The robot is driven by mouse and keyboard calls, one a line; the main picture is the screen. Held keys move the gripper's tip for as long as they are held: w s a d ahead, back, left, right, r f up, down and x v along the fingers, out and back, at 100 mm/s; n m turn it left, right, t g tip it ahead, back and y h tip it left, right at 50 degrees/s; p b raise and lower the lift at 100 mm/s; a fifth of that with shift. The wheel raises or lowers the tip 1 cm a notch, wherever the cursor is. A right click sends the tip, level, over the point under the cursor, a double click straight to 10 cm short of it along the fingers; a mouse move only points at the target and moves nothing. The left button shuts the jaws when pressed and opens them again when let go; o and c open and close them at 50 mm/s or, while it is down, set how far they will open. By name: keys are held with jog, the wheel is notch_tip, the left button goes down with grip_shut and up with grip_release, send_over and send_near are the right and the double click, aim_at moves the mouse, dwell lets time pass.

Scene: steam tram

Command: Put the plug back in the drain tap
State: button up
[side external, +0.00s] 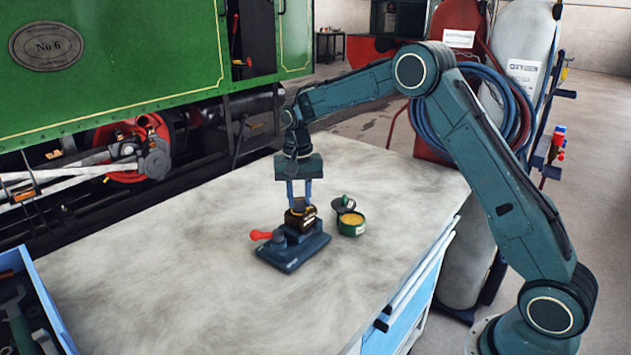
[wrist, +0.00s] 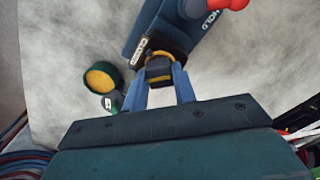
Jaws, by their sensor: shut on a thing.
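My gripper (side external: 300,194) points straight down over the blue holding fixture on the bench. Its two blue fingers are shut on the plug, a dark piece with a brass-yellow edge, seen between the fingertips in the wrist view (wrist: 159,70). The drain tap (side external: 299,222) is a dark body with brass-coloured edges at the raised end of the fixture. The plug is right at the top of the tap; I cannot tell whether it is seated or just above. The fingers hide part of this joint.
The fixture (side external: 290,254) has a red-knobbed handle (side external: 260,235) on its left. A green tin of yellow paste (side external: 351,224) stands close right, its dark lid beside it. A blue tool tray (side external: 35,300) sits at front left. The bench (side external: 160,240) is otherwise clear.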

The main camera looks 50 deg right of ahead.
jog(key=shift+f, duration=0.2)
dwell(0.7)
jog(key=o, duration=1.2)
jog(key=shift+r, duration=0.2)
jog(key=shift+r, duration=3.35)
jog(key=shift+r, duration=0.1)
